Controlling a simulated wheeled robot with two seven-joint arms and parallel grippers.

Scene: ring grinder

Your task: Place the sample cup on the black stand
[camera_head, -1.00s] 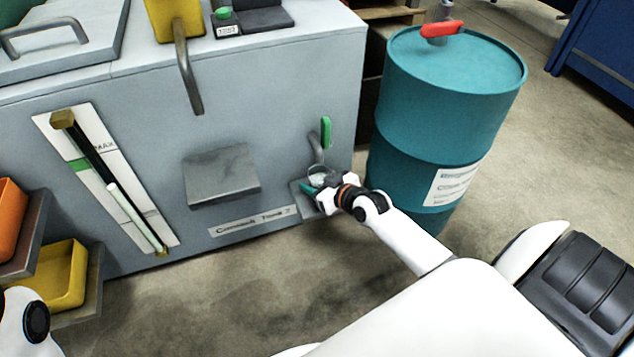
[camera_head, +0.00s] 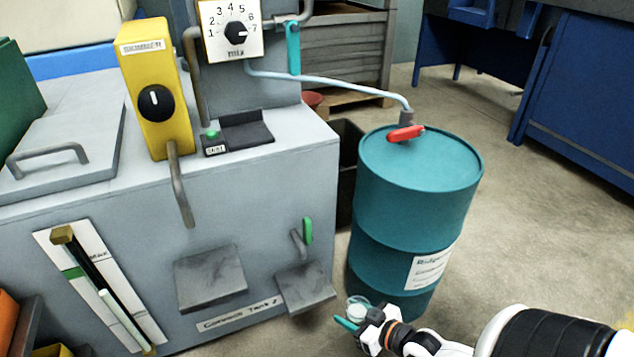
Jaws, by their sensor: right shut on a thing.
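The sample cup (camera_head: 357,307) is small and clear with pale contents. My right gripper (camera_head: 353,328), with teal fingertips, is shut on it in front of the teal barrel, low near the bottom of the view. The hand partly hides the cup. The black stand (camera_head: 245,134) lies flat on top of the grey tank, with a small labelled piece and a green knob at its left end. It is up and to the left of the cup, well apart from it. My left gripper is out of view.
The grey tank (camera_head: 110,215) carries a yellow box (camera_head: 155,90) with a dial and a mix dial panel (camera_head: 232,30). A grey shelf (camera_head: 304,287) sits under a green-handled tap (camera_head: 307,231). The teal barrel (camera_head: 412,220) stands right of the tank, a hose running to it.

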